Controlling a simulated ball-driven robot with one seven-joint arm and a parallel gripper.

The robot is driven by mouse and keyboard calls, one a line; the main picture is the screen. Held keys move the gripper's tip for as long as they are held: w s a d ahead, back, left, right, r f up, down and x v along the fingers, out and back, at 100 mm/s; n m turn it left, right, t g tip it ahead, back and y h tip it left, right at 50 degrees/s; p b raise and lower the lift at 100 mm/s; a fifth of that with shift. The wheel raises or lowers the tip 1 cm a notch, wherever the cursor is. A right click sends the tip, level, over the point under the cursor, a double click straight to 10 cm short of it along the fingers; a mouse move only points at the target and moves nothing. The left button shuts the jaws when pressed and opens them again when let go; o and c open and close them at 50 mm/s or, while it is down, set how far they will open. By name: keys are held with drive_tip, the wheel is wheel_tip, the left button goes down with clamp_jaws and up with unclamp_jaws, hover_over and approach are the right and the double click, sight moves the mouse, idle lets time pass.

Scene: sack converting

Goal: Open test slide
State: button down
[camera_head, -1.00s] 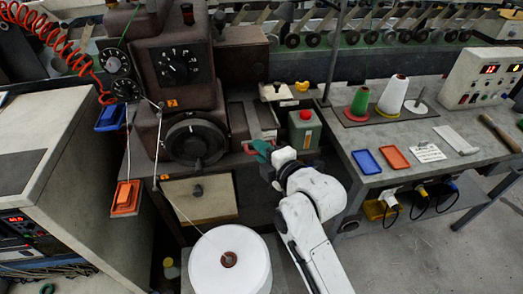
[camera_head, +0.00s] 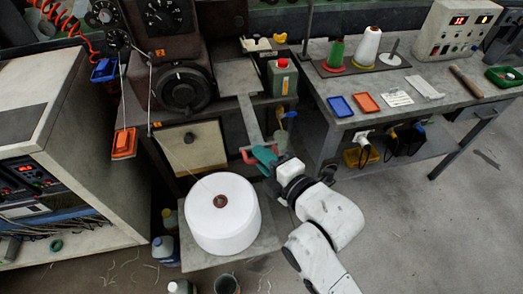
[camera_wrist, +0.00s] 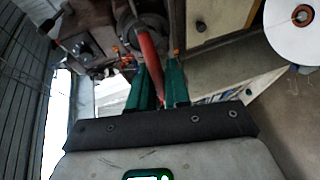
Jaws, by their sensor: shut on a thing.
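The test slide (camera_head: 249,115) is a grey metal strip that sticks out from the sewing machine's bench toward the front. Its red handle (camera_head: 246,157) is at the near end. My gripper (camera_head: 262,156), with teal fingers, is shut on this red handle. In the wrist view the red handle (camera_wrist: 149,62) runs between the teal fingers of my gripper (camera_wrist: 157,85). The inner end of the slide meets a grey plate (camera_head: 238,76) beside the machine's handwheel.
A white thread cone (camera_head: 222,213) stands on a low board just left of my arm. The side table (camera_head: 400,115) holds trays and spools. The floor at right is clear.

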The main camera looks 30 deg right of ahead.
drive_tip(key=shift+s, duration=0.1)
drive_tip(key=c, duration=1.2)
unclamp_jaws()
drive_tip(key=shift+o, duration=0.2)
drive_tip(key=a+b+v, duration=0.1)
drive_tip(key=v, duration=0.9)
drive_tip(key=shift+s+d, duration=0.35)
drive_tip(key=shift+d, duration=0.15)
drive_tip(key=s+d+f+m+g+h, duration=0.1)
drive_tip(key=s+d+f+m+g, duration=0.1)
drive_tip(key=f+m+g, duration=0.4)
drive_tip(key=s+d+f+m+g+h, duration=0.1)
drive_tip(key=d+f+m, duration=0.15)
drive_tip(key=f, duration=0.45)
drive_tip(key=s+d+f+m+g, duration=0.1)
drive_tip(key=s+f+m+g, duration=0.6)
drive_tip(key=s+m, duration=0.3)
drive_tip(key=shift+d+f+g, duration=0.15)
drive_tip(key=shift+f+g, duration=0.1)
drive_tip(key=shift+g, duration=0.05)
